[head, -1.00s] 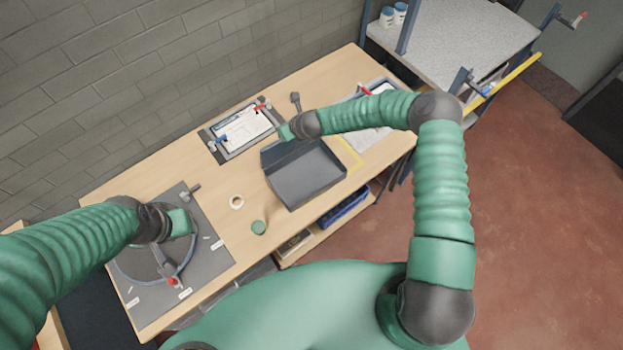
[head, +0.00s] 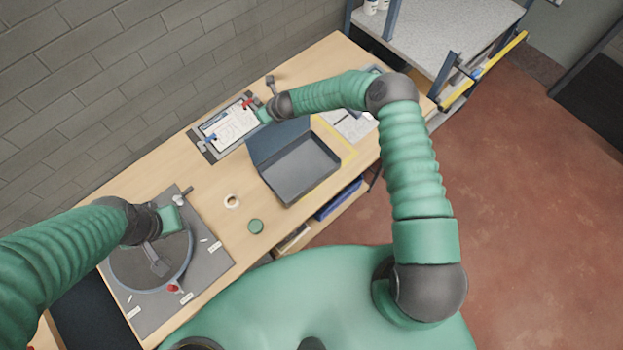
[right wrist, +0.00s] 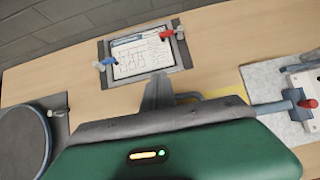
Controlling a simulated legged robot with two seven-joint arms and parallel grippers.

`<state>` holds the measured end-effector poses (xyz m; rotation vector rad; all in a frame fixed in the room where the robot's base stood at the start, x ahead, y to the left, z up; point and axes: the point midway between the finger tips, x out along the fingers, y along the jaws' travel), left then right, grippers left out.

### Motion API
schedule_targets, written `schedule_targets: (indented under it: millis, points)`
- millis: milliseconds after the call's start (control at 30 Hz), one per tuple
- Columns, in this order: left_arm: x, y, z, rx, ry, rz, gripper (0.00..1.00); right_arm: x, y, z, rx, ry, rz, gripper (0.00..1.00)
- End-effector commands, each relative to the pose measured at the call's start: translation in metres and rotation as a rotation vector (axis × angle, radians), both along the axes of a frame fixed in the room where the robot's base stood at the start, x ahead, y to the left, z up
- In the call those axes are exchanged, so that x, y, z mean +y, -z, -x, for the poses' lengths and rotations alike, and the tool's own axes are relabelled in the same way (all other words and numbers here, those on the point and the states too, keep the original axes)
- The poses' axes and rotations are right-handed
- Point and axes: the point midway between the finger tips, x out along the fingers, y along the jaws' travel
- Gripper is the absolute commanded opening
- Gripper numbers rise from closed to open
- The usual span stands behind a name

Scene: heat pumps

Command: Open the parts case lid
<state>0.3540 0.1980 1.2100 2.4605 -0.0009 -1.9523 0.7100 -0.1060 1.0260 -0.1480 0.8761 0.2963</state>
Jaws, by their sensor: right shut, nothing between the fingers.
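The parts case (head: 299,171) is a dark grey shallow box on the wooden bench, and its inside shows empty. Its lid (head: 277,141) stands raised along the back edge, leaning away toward the wall. My right gripper (head: 264,116) is at the lid's upper left corner, shut with nothing held. In the right wrist view its dark fingers (right wrist: 158,91) are together above the bench; whether they touch the lid is hidden. My left gripper (head: 172,219) hangs over the round fixture on the grey mat at the left; its fingertips are not clear.
A clipboard with red and blue clamps (head: 231,127) lies behind the case. A tape roll (head: 232,201) and a green round piece (head: 256,226) lie left of it. A grey board (head: 352,126) lies right. The grey brick wall (head: 150,75) runs behind the bench.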

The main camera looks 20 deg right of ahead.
Motion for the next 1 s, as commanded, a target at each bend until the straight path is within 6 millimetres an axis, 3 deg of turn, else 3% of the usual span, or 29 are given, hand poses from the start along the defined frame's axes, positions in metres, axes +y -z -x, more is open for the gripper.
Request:
schedule_targets:
  millis: [267, 433, 700, 1000]
  points:
    - [0.0, 0.0, 0.0, 0.0, 0.0, 0.0, 0.36, 0.0, 0.0, 0.0, 0.0, 0.0, 0.0, 0.0]
    - [0.0, 0.009, 0.0, 0.0, 0.0, 0.0, 0.36, -0.005, -0.011, 0.009, -0.001, 0.0, 0.001, 0.0]
    - [0.0, 0.031, 0.0, 0.0, 0.0, 0.0, 0.36, -0.02, -0.07, 0.056, -0.005, -0.001, 0.006, 0.0]
    - [0.0, 0.035, 0.0, 0.0, 0.0, 0.0, 0.36, -0.031, -0.123, 0.095, -0.001, 0.0, 0.003, 0.0]
